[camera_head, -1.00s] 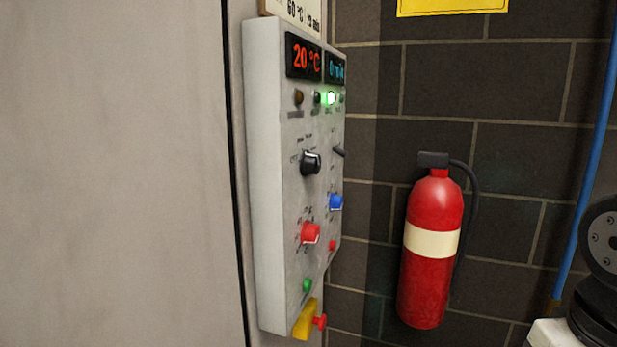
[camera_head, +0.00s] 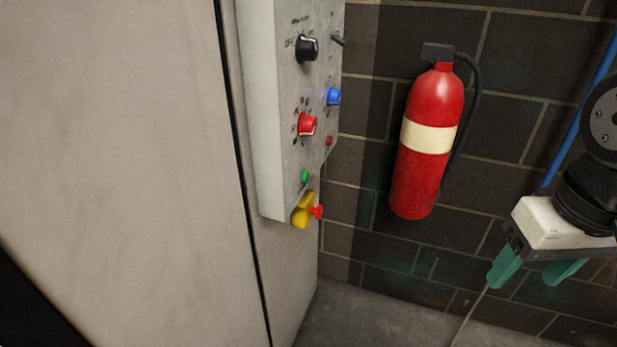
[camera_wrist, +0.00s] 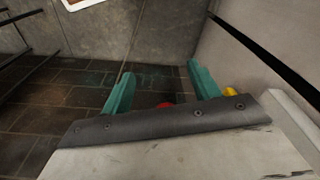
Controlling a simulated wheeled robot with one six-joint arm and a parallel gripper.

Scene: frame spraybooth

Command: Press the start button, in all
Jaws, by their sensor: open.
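The control panel (camera_head: 266,110) is a grey box on the booth wall, seen at an angle in the head view. A small green button (camera_head: 304,177) sits low on its face. A red button (camera_head: 329,141) sits to the right and higher. I cannot read the labels to tell which is the start button. Below the green button is a yellow housing with a red mushroom button (camera_head: 317,212). My gripper (camera_head: 535,272) has green fingers, is open and empty, and hangs well right of the panel. Its fingers also show apart in the wrist view (camera_wrist: 162,88).
A red fire extinguisher (camera_head: 416,180) hangs on the dark block wall between the panel and my gripper. A red knob (camera_head: 307,124), a blue knob (camera_head: 333,96) and a black knob (camera_head: 307,49) are on the panel. The floor below (camera_head: 370,318) is clear.

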